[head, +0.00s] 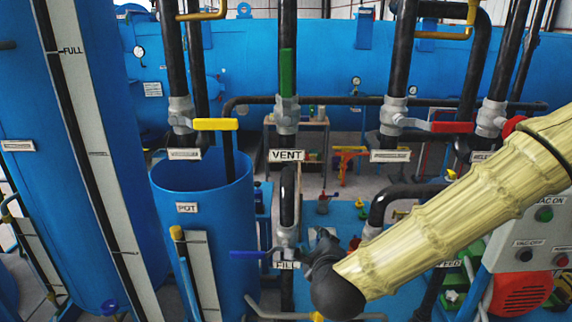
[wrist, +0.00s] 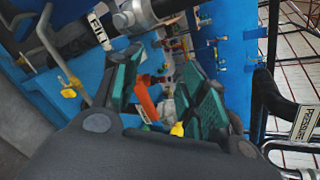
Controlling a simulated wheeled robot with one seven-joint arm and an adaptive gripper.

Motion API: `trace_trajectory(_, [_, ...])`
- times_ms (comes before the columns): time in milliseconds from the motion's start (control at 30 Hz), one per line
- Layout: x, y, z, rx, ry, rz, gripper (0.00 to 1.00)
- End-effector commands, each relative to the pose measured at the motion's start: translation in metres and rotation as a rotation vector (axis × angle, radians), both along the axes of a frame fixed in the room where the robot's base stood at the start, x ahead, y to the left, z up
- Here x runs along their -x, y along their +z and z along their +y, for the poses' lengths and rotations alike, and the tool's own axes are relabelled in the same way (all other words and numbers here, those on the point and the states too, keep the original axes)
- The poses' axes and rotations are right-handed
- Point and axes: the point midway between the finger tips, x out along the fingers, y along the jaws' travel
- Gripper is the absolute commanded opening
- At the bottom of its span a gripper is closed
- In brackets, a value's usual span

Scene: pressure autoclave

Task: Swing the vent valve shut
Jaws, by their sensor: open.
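The vent valve's green handle (head: 287,72) stands upright, in line with its dark vertical pipe. Its grey valve body (head: 286,115) sits just below, above the VENT label (head: 286,155). My gripper (head: 324,245) is low in the head view, below and right of the vent valve and well apart from it. It is small and partly hidden by my wrist there. In the wrist view my gripper (wrist: 163,88) shows two green-padded fingers spread apart, with nothing held. I cannot make out the vent handle in the wrist view.
A yellow handle (head: 216,124) lies level at the left, and a red handle (head: 459,127) at the right. A blue handle (head: 248,254) sits near the FILL label (head: 286,265), close to my gripper. The blue pot (head: 205,195) stands left. A level pipe (head: 345,101) crosses at valve height.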

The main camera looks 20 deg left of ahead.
Motion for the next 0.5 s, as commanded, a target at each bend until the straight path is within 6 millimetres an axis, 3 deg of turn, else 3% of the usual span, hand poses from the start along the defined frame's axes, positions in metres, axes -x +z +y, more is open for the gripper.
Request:
trace_trajectory(33, [-0.002, 0.060, 0.012, -0.110, -0.044, -0.028, 0.43])
trace_trajectory(200, [0.013, 0.212, 0.040, -0.490, -0.169, -0.082, 0.43])
trace_trajectory(333, [0.034, 0.300, 0.051, -0.730, -0.218, -0.100, 0.43])
trace_trajectory(400, [0.046, 0.334, 0.054, -0.827, -0.231, -0.103, 0.43])
trace_trajectory(500, [0.057, 0.365, 0.056, -0.921, -0.245, -0.104, 0.43])
